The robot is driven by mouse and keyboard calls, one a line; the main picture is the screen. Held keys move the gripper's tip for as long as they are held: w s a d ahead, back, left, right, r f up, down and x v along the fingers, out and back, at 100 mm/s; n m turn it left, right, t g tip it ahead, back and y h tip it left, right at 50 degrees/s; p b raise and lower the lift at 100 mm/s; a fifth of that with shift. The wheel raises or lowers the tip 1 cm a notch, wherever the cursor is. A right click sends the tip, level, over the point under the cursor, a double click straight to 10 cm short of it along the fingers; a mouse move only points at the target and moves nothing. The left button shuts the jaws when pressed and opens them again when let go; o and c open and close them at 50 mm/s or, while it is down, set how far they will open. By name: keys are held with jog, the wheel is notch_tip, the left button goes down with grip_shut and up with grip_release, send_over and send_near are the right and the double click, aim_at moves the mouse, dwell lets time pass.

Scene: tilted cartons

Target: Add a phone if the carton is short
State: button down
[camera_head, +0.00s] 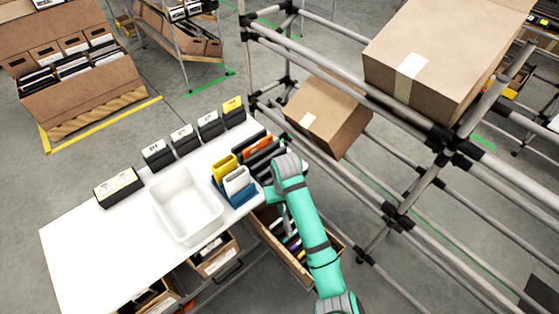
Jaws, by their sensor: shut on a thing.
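An open brown carton (327,257) sits tilted beside the table's right end, partly behind my arm. Several thin upright items show inside it, some dark, one purple and one yellow; my arm hides part of the row, so I cannot tell whether it has a gap. My gripper (283,212) points down at the carton's upper end, below my teal wrist. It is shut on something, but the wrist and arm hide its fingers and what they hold. A blue holder (241,198) on the table bears a yellow phone-like item (225,167) and a white one (237,181).
The white table (85,245) holds an empty-looking white tray (188,208), several labelled black boxes along its back and a dark rack with an orange item. A pipe rack (400,208) with closed cartons (330,117) stands close on the right. Cartons sit under the table.

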jog(key=f+m, duration=0.1)
jog(key=w+d+f+m, duration=0.1)
jog(key=f+m, duration=0.1)
jog(key=shift+w+d+f+m, duration=0.1)
jog(key=shift+w+d+m, duration=0.05)
jog(key=shift+m, duration=0.15)
jog(key=shift+d+f, duration=0.1)
jog(key=shift+d, duration=0.15)
